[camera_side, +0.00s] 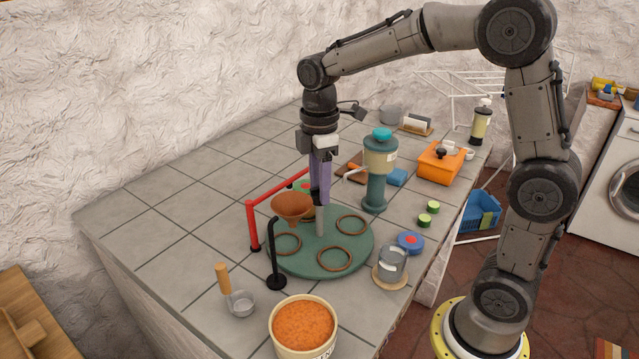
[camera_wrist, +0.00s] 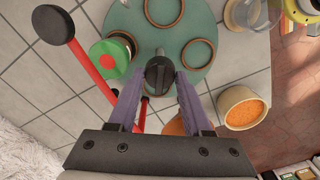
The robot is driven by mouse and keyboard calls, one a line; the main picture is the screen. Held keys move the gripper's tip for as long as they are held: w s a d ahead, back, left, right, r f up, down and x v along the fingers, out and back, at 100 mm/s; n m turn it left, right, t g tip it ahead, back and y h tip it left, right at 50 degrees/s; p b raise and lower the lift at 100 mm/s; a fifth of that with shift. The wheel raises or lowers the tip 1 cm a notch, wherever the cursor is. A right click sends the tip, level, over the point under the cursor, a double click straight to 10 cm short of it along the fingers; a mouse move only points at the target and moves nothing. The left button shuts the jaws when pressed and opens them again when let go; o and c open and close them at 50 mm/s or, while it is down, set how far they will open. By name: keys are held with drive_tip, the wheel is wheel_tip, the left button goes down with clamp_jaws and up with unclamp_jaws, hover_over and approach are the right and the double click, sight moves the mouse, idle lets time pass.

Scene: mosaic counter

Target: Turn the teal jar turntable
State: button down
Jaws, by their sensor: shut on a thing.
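The teal turntable (camera_side: 362,246) is a flat round disc on the tiled counter. Several brown rings lie on it, and a grey post (camera_side: 320,222) stands at its middle. My gripper (camera_side: 320,196) points straight down over the post. In the wrist view, the purple fingers of my gripper (camera_wrist: 158,84) are closed around a dark knob (camera_wrist: 159,73) above the turntable (camera_wrist: 172,40). A jar with a green and red lid (camera_wrist: 109,57) stands at the disc's edge; it is mostly hidden behind the funnel and arm in the side view. Its exact seating is unclear.
A brown funnel (camera_side: 291,206) is close beside my gripper. A red rail (camera_side: 252,226) and black stand (camera_side: 274,255) flank the disc. A glass jar (camera_side: 394,263), blue lid (camera_side: 410,241) and teal dispenser (camera_side: 376,185) stand right. An orange-filled tub (camera_side: 303,325) is in front. The left counter is clear.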

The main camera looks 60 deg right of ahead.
drive_tip(key=shift+r+n, duration=0.1)
drive_tip(key=shift+n, duration=3.1)
drive_tip(key=c, duration=0.6)
unclamp_jaws()
wheel_tip(320, 180, up, 14)
